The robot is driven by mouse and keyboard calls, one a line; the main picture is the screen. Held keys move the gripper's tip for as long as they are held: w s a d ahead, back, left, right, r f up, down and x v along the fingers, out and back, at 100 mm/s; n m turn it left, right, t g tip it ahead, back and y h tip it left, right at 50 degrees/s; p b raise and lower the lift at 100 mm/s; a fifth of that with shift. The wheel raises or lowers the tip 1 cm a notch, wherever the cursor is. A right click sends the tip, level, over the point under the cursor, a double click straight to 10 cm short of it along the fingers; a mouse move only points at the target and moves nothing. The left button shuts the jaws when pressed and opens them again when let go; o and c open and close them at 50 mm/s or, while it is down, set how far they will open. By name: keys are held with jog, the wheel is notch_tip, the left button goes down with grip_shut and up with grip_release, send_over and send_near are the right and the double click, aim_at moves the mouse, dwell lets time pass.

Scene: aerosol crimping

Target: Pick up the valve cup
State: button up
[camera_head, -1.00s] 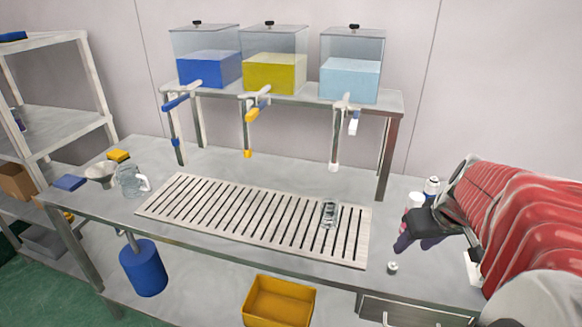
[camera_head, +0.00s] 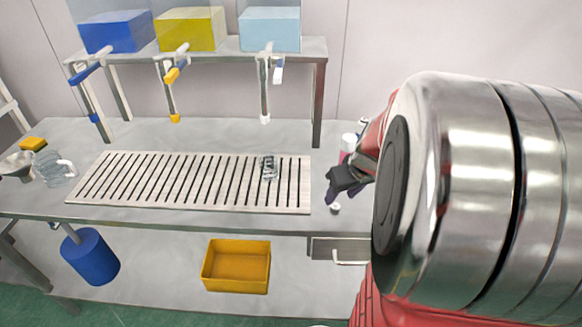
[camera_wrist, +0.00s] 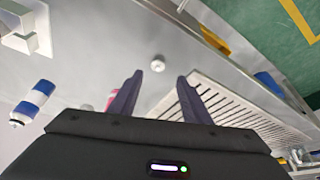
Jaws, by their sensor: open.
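The valve cup, a small pale round piece (camera_head: 335,209), stands on the metal table just right of the slatted grate. In the wrist view it (camera_wrist: 157,63) lies beyond my fingertips, roughly centred between them and not touching either. My gripper (camera_head: 341,194) is just above and behind the cup in the head view. In the wrist view my gripper (camera_wrist: 159,78) has its two dark fingers apart with nothing between them. My arm hides the table's right part in the head view.
The slatted grate (camera_head: 150,206) bears a clear small container (camera_head: 269,168). A white bottle (camera_head: 348,142) stands behind my gripper. A blue-and-white can (camera_wrist: 33,102), a white block (camera_wrist: 25,25) and a pink item (camera_wrist: 113,98) are at left in the wrist view. The table around the cup is clear.

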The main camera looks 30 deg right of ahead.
aim_at(336, 204)
jog(key=shift+w+f, duration=0.1)
jog(key=shift+f, duration=0.25)
jog(key=shift+f, duration=0.1)
jog(key=shift+x, duration=2.55)
jog(key=shift+d, duration=0.2)
grip_shut()
